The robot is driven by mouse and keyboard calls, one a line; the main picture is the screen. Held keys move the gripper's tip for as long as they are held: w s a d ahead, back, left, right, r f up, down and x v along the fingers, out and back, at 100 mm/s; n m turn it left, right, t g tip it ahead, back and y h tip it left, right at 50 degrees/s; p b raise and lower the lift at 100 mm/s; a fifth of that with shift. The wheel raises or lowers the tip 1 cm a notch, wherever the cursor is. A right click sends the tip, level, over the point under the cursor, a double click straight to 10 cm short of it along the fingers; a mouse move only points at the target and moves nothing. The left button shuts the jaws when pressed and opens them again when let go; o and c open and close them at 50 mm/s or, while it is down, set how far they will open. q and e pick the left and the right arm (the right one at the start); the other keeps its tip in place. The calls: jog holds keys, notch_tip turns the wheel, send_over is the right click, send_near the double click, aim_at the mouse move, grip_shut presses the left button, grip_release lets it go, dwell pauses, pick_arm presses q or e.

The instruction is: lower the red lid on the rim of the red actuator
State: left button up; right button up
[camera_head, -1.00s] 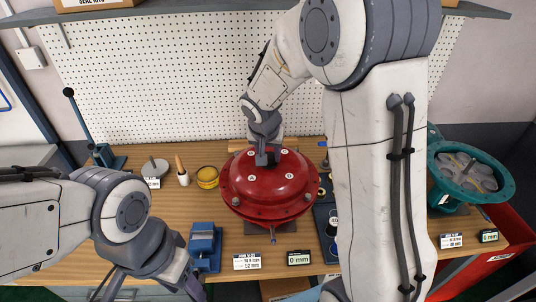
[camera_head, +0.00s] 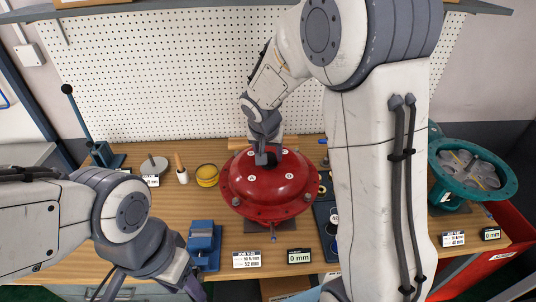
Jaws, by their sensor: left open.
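The red lid (camera_head: 270,177) is a domed round cover with small lettered marks around its top. It sits at or very close to the rim of the red actuator (camera_head: 268,211) in the middle of the bench; I cannot tell whether any gap is left. My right gripper (camera_head: 265,159) comes down from above at the dark knob on top of the lid, and its fingers appear closed around it. My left gripper (camera_head: 185,285) is low at the front left, away from the lid; its fingertips are mostly cut off by the bottom edge.
A blue vise (camera_head: 203,243) stands left of the actuator. A yellow tin (camera_head: 207,176) and a grey disc-topped part (camera_head: 154,166) are at the back left. A teal actuator (camera_head: 471,172) stands at the right. Labels and a 0 mm display (camera_head: 299,256) line the front edge.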

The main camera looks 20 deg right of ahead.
jog(key=shift+o, duration=0.6)
jog(key=shift+s+f, duration=0.2)
jog(key=b+v, duration=0.1)
jog(key=v, duration=0.9)
jog(key=shift+r+b, duration=0.35)
jog(key=shift+w, duration=0.1)
